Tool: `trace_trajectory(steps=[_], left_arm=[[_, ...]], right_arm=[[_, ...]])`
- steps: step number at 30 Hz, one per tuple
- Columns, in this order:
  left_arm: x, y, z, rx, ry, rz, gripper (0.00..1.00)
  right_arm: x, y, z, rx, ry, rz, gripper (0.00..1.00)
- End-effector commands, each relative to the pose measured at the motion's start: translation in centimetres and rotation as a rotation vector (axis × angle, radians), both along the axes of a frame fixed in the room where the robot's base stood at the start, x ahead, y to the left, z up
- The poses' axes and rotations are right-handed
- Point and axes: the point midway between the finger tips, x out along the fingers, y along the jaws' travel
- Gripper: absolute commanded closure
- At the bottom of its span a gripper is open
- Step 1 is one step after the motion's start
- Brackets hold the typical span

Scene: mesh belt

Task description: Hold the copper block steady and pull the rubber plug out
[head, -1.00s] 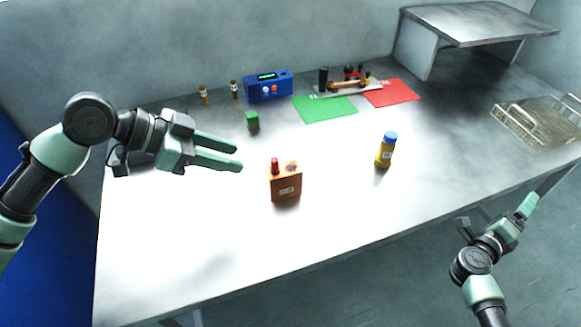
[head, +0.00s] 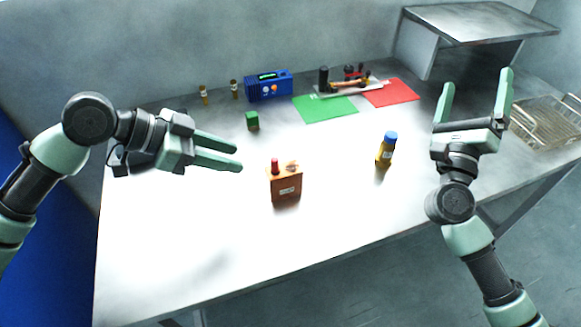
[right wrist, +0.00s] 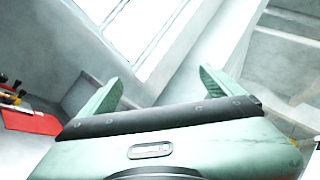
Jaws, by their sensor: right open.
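The copper block (head: 286,188) stands on the table near its middle. A red rubber plug (head: 275,166) sticks up from the left part of its top. My left gripper (head: 240,159) is left of the block, apart from it, with its two fingers pointing right; whether there is a gap for gripping is hard to judge. My right gripper (head: 476,88) is open and empty, raised over the right side of the table with its fingers pointing up. Its open fingers also show in the right wrist view (right wrist: 160,88). Neither gripper touches the block or plug.
A yellow bottle with a blue cap (head: 385,150) stands right of the block. A green cube (head: 252,121), a blue device (head: 268,86), a green mat (head: 325,109) and a red mat (head: 391,92) lie behind. A wire basket (head: 545,125) is at right. The front table is clear.

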Motion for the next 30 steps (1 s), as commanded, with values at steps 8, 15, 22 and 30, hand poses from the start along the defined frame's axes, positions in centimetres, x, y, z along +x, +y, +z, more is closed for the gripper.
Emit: trace_trajectory(steps=[8,15,22,30], left_arm=[[0.0,0.0,0.0,0.000,0.000,0.000,0.64],[0.0,0.0,0.0,0.000,0.000,0.000,0.64],[0.0,0.0,0.0,0.000,0.000,0.000,0.64],[0.0,0.0,0.0,0.000,0.000,0.000,0.64]], right_arm=[[0.1,16.3,-4.8,0.284,0.086,0.463,0.05],[-3.8,29.4,-6.9,0.537,0.187,0.829,0.05],[-7.0,35.2,-11.1,0.824,0.370,0.945,0.05],[-7.3,35.4,-14.1,0.910,0.446,0.912,0.05]])
